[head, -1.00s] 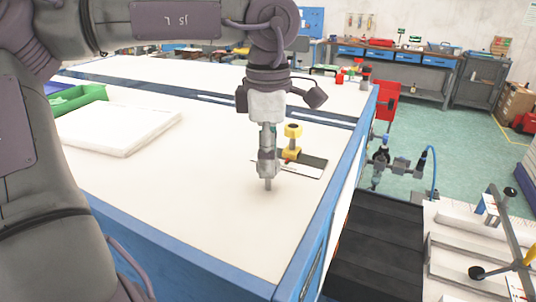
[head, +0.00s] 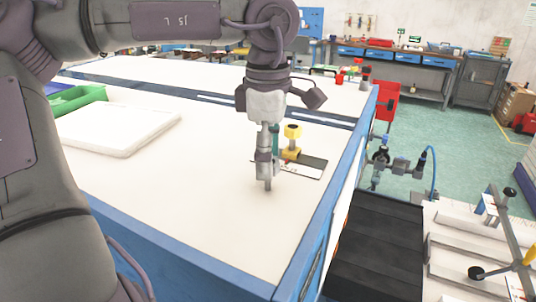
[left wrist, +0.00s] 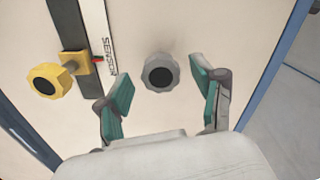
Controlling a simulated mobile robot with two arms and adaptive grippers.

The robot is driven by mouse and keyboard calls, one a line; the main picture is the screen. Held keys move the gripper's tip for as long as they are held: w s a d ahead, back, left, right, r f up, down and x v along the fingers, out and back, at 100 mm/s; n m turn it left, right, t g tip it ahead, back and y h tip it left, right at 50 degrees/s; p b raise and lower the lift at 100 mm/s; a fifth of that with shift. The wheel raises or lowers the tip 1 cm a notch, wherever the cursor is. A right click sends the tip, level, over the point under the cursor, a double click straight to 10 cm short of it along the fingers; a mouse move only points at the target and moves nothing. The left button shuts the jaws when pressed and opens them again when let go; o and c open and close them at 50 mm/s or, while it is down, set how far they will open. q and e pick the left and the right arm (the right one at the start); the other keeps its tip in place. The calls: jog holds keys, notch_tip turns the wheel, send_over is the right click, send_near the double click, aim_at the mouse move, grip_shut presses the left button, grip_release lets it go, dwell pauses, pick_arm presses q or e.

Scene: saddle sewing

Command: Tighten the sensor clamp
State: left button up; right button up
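The sensor clamp is yellow with a dark-centred round knob (head: 292,131); it sits on a dark strip with a white edge on the near table. In the left wrist view its yellow knob (left wrist: 46,80) lies at the left, beside a white strip (left wrist: 100,25) lettered SENSOR. A grey knob with a dark centre (left wrist: 160,72) shows between the left fingertips, with space visible on both sides. My left gripper (head: 266,172) points down just in front of the yellow clamp. Its teal-padded fingers are apart in the wrist view. My right gripper is not in view.
A white slab (head: 118,130) and a green bin (head: 75,98) are at the left of the table. The near tabletop (head: 205,215) is clear. The blue table edge (head: 335,195) runs at right, with black steps (head: 375,250) beyond it.

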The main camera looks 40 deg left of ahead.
pick_arm(q)
notch_tip(320, 180, up, 12)
dwell(0.6)
jog(key=shift+f, duration=0.15)
dwell(0.5)
